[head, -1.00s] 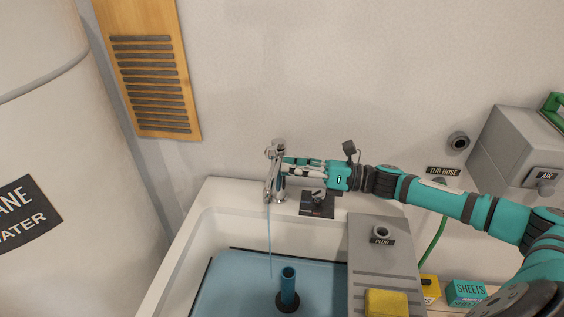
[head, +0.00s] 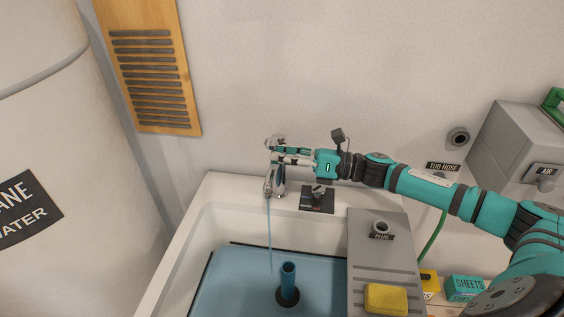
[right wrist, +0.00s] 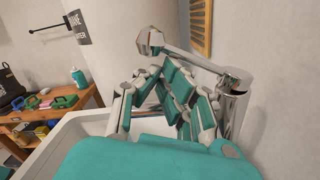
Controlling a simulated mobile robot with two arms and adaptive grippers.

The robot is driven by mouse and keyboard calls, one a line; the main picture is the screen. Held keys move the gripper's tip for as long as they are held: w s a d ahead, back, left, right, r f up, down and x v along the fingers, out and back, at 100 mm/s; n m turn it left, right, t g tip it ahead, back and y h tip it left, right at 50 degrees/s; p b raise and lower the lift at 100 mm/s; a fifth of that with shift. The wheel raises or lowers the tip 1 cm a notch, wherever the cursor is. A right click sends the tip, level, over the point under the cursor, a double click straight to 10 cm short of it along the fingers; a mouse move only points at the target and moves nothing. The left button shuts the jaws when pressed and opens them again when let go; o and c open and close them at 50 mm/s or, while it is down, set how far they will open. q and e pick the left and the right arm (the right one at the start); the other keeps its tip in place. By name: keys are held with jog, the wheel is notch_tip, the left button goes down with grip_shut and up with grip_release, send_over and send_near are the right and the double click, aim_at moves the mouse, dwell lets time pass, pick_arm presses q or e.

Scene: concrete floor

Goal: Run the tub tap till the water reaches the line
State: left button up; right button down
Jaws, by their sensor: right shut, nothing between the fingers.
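The white tub (head: 222,192) holds blue water (head: 235,290). A dark line (head: 290,251) runs along the back wall at the water's edge; I cannot tell whether the water touches it. My right gripper (head: 279,154) is shut and empty beside the upper part of the tap. In the right wrist view its fingers (right wrist: 172,84) are in front of the chrome tap (right wrist: 232,98); contact is unclear. My left gripper is out of view.
A blue standpipe (head: 288,277) rises from the water. A grey ribbed board (head: 380,270) with a plug holder and yellow sponge (head: 386,299) covers the tub's right side. A small black switch plate (head: 317,200) sits on the back rim. A large tank (head: 70,120) stands left.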

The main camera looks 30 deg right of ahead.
jog(key=v, duration=1.2)
jog(key=shift+f, duration=0.1)
dwell(6.7)
